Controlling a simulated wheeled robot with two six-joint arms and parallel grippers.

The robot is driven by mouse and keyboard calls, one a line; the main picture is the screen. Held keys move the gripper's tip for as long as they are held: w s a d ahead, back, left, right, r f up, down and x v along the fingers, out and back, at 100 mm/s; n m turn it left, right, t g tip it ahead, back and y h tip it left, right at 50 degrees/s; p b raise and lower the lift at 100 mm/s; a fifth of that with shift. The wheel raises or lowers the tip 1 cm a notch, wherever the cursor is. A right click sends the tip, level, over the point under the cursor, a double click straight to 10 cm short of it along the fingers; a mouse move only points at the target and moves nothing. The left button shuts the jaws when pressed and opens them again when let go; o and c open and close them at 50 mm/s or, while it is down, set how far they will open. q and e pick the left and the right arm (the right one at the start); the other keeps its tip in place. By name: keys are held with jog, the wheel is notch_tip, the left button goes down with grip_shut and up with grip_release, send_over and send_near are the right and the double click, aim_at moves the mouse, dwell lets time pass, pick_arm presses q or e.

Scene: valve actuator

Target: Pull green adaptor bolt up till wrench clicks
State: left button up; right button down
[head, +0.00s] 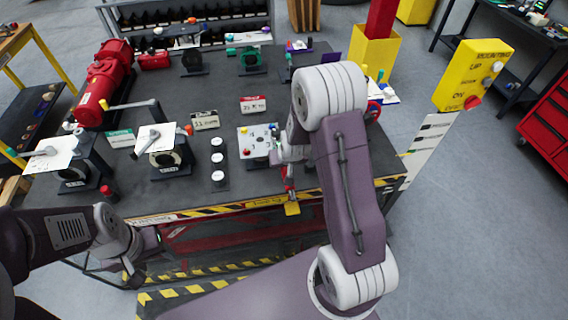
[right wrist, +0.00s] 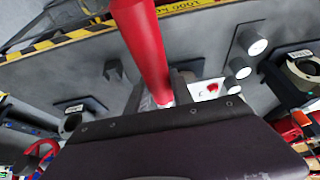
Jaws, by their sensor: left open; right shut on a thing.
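My right gripper (head: 286,158) is at the front middle of the table, beside a white plate with small coloured parts (head: 250,142). In the right wrist view its fingers (right wrist: 160,98) are shut on a red cylindrical handle (right wrist: 143,42); the red handle (head: 290,180) shows only in part in the head view. The far end of the held tool is hidden. The white plate (right wrist: 206,90) with a red knob shows just beyond the fingers. I cannot clearly make out a green adaptor bolt there. My left gripper (head: 135,272) is open and empty, low before the table's front edge.
The dark table (head: 230,195) has a yellow-black striped front edge. Several valve stands, such as one with a white plate (head: 153,137), stand left. Short round posts (head: 218,158) stand left of my right gripper. A red motor (head: 104,84) lies back left. A yellow switch box (head: 472,75) stands right.

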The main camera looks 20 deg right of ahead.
jog(key=shift+f+b, duration=1)
jog(key=shift+f, duration=0.05)
jog(key=shift+r, duration=0.1)
jog(key=shift+w+a+r+p, duration=0.1)
jog(key=shift+p, duration=0.4)
jog(key=shift+w+a+m+h+p, duration=0.15)
jog(key=shift+a+m+h+p, duration=0.25)
jog(key=shift+p, duration=1.95)
jog(key=a+m+p, duration=0.1)
jog(key=p, duration=0.1)
jog(key=shift+w+a+p, duration=0.1)
jog(key=shift+w+p, duration=0.1)
jog(key=shift+p, duration=0.2)
